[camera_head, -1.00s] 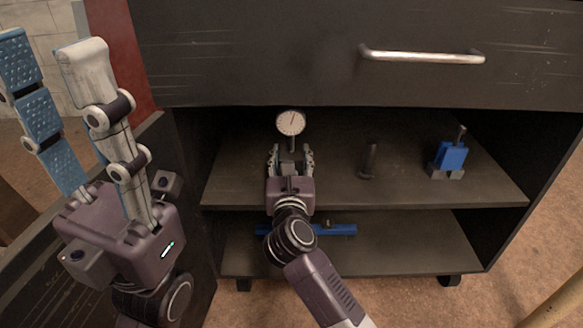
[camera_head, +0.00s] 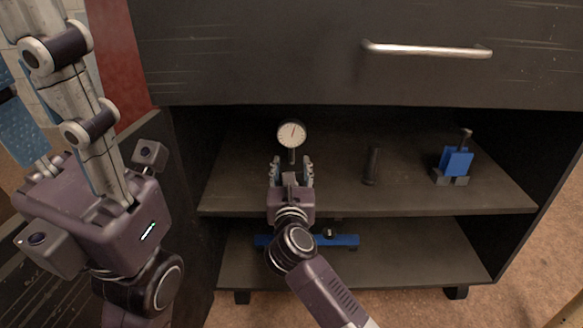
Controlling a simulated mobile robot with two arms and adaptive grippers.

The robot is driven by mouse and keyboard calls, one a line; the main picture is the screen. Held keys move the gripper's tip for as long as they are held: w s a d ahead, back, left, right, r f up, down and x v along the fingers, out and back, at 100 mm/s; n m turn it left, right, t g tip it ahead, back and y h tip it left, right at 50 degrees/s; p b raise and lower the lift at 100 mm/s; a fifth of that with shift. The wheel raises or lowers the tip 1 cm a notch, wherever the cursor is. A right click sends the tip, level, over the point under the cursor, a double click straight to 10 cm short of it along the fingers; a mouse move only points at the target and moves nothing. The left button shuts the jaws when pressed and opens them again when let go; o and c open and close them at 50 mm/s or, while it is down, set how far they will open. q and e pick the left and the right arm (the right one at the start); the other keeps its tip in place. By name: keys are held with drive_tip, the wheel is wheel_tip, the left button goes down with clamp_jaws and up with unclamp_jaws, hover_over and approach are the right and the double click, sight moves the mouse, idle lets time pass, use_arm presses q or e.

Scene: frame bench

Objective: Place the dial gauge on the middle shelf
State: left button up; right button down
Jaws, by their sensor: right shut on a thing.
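The dial gauge (camera_head: 292,133) has a round white face and a dark stem. It stands upright at the left part of the middle shelf (camera_head: 420,195), below the drawer. My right gripper (camera_head: 291,168) is inside the shelf opening, shut on the gauge's lower part. The fingers hide the gauge's base, so I cannot tell whether it touches the shelf. My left gripper (camera_head: 25,60) is large and close at the left edge, away from the gauge. Its two fingers stand apart with nothing seen between them, and their tips are cut off by the frame.
On the middle shelf stand a dark cylinder (camera_head: 373,165) and a blue clamp-like tool (camera_head: 456,162) to the right. A blue bar (camera_head: 345,240) lies on the lower shelf (camera_head: 430,265). The drawer with its metal handle (camera_head: 428,50) overhangs the opening.

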drive_tip(key=c, duration=1.5)
unclamp_jaws()
drive_tip(key=shift+f, duration=0.15)
drive_tip(key=shift+c, duration=0.2)
drive_tip(key=o, duration=0.4)
drive_tip(key=shift+o, duration=0.2)
drive_tip(key=shift+s+r, duration=0.15)
drive_tip(key=shift+r, duration=0.05)
